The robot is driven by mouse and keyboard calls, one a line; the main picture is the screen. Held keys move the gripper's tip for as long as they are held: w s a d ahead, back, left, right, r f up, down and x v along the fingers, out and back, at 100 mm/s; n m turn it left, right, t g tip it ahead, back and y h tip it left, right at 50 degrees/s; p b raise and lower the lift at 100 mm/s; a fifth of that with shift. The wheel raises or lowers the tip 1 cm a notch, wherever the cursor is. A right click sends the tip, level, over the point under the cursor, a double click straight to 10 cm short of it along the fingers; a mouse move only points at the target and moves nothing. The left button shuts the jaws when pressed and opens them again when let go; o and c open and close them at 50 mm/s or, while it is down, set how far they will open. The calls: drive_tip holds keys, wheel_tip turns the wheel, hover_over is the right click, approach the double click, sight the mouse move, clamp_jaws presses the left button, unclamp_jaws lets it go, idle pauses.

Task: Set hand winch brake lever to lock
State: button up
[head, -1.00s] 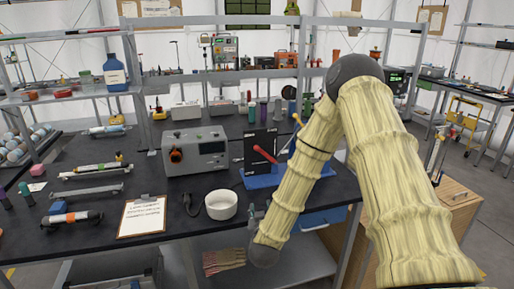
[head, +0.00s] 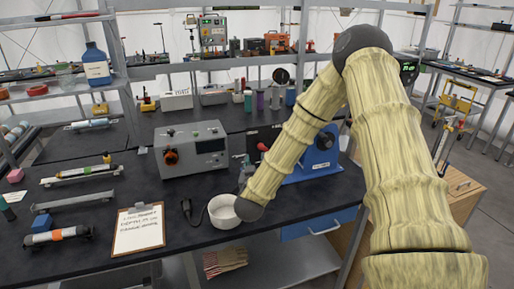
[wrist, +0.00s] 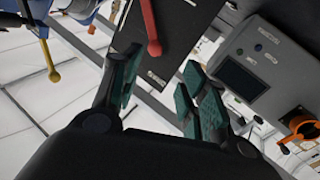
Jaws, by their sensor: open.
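The hand winch (head: 318,158) is blue and stands on the bench, partly hidden by my arm in the head view. A red lever (wrist: 151,28) with a rounded end lies against a black plate (wrist: 178,30) in the wrist view. Its red tip also shows in the head view (head: 262,147). A yellow-ended lever (wrist: 52,72) is at the left of the wrist view. I cannot tell the lever's set position. My gripper (wrist: 160,68) is open and empty, the red end appearing between and beyond its fingertips. In the head view my arm hides most of the gripper.
A grey instrument box (head: 192,148) with an orange knob stands left of the winch. Bottles stand behind.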

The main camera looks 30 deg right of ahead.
sight(260, 148)
drive_tip(key=x, duration=0.2)
drive_tip(key=p+x, duration=0.1)
drive_tip(key=x, duration=0.2)
drive_tip(key=d+p+x, duration=0.1)
drive_tip(key=x, duration=0.2)
drive_tip(key=shift+s+r, duration=0.1)
drive_tip(key=shift+s, duration=0.25)
drive_tip(key=shift+p+x, duration=0.4)
drive_tip(key=shift+x, duration=0.35)
drive_tip(key=shift+a, duration=0.1)
clamp_jaws()
